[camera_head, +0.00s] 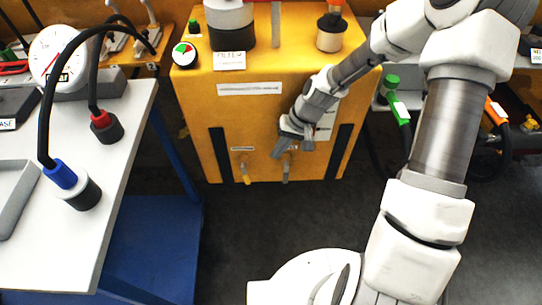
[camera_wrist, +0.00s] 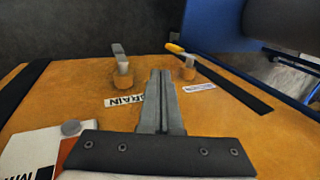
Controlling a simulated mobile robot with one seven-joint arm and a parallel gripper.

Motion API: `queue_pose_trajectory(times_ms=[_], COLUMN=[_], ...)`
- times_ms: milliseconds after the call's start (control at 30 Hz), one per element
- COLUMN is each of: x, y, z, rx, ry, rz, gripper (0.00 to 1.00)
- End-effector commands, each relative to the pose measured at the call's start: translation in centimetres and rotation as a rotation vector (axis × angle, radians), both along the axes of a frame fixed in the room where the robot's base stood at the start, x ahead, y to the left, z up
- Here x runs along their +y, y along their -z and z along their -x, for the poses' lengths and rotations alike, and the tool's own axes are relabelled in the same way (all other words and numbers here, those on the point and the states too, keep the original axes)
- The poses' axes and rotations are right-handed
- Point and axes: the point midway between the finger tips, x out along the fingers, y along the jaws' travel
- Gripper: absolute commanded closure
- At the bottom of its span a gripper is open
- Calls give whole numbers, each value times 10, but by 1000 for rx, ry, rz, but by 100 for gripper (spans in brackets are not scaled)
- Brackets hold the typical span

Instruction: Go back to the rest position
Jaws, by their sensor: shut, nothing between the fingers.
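My gripper (camera_head: 284,151) is at the front face of the yellow cabinet (camera_head: 249,118), low and right of its middle. In the wrist view my gripper (camera_wrist: 161,75) has its two fingers together with nothing between them. A grey-handled valve (camera_wrist: 122,62) and a yellow-handled valve (camera_wrist: 187,66) stand out from the cabinet face beyond the fingertips, one to each side. In the head view the grey handle (camera_head: 286,171) hangs just below my gripper. The yellow handle (camera_head: 245,174) hangs to its left. I cannot tell whether the fingertips touch the cabinet.
A white table (camera_head: 95,215) at left holds a gauge (camera_head: 59,55) and plugs with blue (camera_head: 61,176) and red (camera_head: 101,121) collars on black cables. A green-handled nozzle (camera_head: 398,109) and an orange one (camera_head: 497,111) are at right. Dark floor (camera_head: 260,220) lies clear before the cabinet.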

Motion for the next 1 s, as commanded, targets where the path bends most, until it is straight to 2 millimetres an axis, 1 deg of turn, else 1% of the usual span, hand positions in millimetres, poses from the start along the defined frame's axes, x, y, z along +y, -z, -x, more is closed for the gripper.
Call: queue_pose_trajectory(times_ms=[33, 100, 667, 767, 867, 1000], x=[-2, -3, -3, -4, -7, -14], y=[-5, -7, -7, -10, -18, -39], z=[0, 0, 0, 0, 1, 4], rx=[-1, 0, 0, -4, -18, -52], ry=[0, 1, 0, -6, -22, -61], rz=[0, 0, 0, 8, 33, 95], gripper=[100, 100, 100, 100, 100, 100])
